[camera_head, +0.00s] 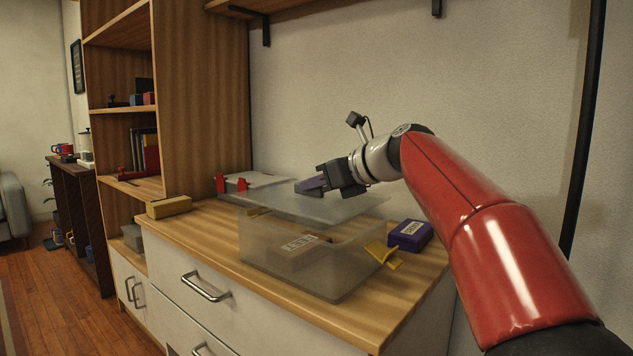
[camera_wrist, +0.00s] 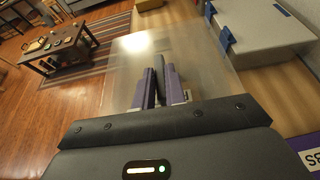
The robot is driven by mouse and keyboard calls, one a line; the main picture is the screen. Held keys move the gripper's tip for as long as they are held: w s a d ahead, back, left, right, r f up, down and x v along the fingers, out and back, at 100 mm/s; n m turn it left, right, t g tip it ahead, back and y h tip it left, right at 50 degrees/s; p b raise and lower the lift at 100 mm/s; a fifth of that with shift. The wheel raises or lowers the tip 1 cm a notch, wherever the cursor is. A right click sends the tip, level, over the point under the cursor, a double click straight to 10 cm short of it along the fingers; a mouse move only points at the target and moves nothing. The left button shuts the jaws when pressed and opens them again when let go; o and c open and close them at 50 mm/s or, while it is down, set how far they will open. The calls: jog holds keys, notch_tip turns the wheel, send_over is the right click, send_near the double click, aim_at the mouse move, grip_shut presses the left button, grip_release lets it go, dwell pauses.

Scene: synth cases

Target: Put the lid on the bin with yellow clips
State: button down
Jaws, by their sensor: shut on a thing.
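The clear bin (camera_head: 345,268) with a yellow clip (camera_head: 383,254) hanging off its right side stands on the cabinet top. A tan box with a white label (camera_head: 297,252) shows through its wall. In the wrist view, the fingers (camera_wrist: 160,88) close around a dark grip on the lid (camera_wrist: 130,65).
A purple labelled box (camera_head: 410,235) sits right of the bin. A pale case with red clips (camera_head: 262,181) is behind, and a yellow-tan block (camera_head: 169,207) lies left. The wrist view shows a grey case with blue clips (camera_wrist: 262,38). A wooden shelf unit (camera_head: 205,100) stands at the left.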

aim_at(351, 204)
jog(key=shift+s+d+f+b, duration=0.15)
jog(key=shift+f+b, duration=0.2)
jog(key=shift+f, duration=0.3)
jog(key=shift+r+p, duration=0.1)
jog(key=shift+p, duration=0.95)
dwell(1.1)
jog(key=shift+f+b, duration=0.55)
jog(key=shift+f, duration=0.45)
jog(key=c, duration=1.4)
grip_release()
jog(key=shift+o, duration=0.2)
jog(key=v, duration=0.7)
jog(key=shift+s+d+r, duration=0.15)
jog(key=shift+s+d, duration=0.05)
jog(key=shift+d, duration=0.1)
jog(key=shift+d, duration=0.1)
